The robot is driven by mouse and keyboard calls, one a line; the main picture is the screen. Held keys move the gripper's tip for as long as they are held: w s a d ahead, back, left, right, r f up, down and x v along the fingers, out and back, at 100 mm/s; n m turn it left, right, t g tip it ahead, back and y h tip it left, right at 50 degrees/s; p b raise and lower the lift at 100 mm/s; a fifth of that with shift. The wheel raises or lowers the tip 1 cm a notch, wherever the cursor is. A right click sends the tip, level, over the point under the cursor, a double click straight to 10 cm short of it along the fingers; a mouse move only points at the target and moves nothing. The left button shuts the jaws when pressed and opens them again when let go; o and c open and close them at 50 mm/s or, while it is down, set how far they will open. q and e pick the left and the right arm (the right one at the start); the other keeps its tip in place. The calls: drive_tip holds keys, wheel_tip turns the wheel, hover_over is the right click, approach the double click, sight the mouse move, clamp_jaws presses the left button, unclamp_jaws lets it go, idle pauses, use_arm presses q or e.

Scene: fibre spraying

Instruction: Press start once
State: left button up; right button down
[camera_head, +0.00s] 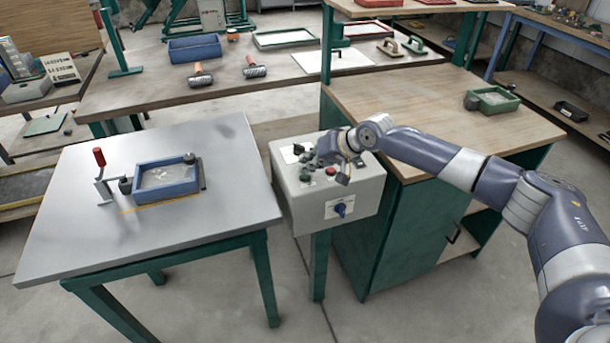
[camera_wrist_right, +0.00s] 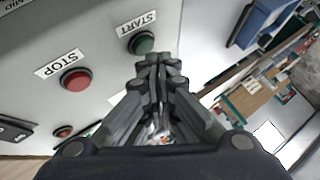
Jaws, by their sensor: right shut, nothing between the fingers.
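The grey control box (camera_head: 300,208) stands on a green leg between the metal table and the wooden cabinet. In the right wrist view its panel shows a green button (camera_wrist_right: 142,43) labelled START and a red button (camera_wrist_right: 75,80) labelled STOP. The red button also shows in the head view (camera_head: 331,171). My right gripper (camera_head: 312,163) is over the box's top; in the right wrist view its shut, empty fingertips (camera_wrist_right: 158,62) are just below the green button in the picture. I cannot tell whether they touch it. My left gripper is not in view.
A metal table (camera_head: 100,235) at left holds a blue tray (camera_head: 166,188) and a red-handled clamp (camera_head: 99,157). The wooden cabinet top (camera_head: 430,110) at right carries a green tray (camera_head: 494,101). A blue rotary knob (camera_head: 340,210) sits on the box's front.

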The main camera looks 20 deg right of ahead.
drive_tip(key=shift+f, duration=0.65)
idle(0.8)
drive_tip(key=shift+r+p, duration=0.9)
drive_tip(key=shift+p, duration=0.1)
wheel_tip(320, 180, up, 5)
drive_tip(key=p, duration=0.5)
idle(0.6)
